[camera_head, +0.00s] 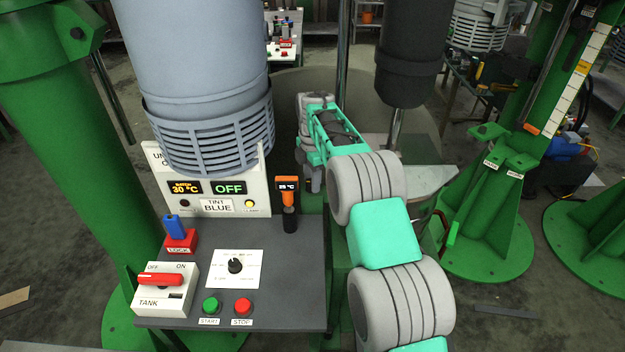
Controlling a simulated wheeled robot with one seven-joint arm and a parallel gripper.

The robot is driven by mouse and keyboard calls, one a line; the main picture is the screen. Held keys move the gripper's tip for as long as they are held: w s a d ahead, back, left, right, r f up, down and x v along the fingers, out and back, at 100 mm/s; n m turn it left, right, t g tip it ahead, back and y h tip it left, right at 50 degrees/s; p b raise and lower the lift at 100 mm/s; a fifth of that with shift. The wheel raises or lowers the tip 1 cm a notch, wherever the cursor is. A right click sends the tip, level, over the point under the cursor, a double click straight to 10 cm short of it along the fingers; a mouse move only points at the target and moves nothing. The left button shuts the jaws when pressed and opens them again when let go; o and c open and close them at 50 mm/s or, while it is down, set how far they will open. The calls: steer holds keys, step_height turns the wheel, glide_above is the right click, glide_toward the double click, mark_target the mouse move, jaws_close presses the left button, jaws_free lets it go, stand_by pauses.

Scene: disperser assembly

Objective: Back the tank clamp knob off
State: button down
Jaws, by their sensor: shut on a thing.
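My arm reaches from the lower right up to the middle, and my gripper (313,182) is at its far end, small and dark beside the console. It is shut, apparently on the tank clamp knob. The fingertips and the knob are too small and covered to make out, so I cannot tell how far the knob is turned. A large round grey-brown shape, perhaps the tank (285,88), is partly hidden behind my arm.
The console (285,255) stands left of my arm, with a red TANK switch (160,279), START and STOP buttons, and an orange 25 °C thermometer (287,184). A dark cylinder with a shaft (396,130) hangs behind my arm. Green columns stand on both sides.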

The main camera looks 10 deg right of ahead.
steer(key=c, duration=1)
jaws_free()
steer(key=shift+o, duration=0.2)
step_height(320, 180, up, 8)
steer(key=shift+f+b, duration=0.1)
steer(key=shift+b, duration=0.5)
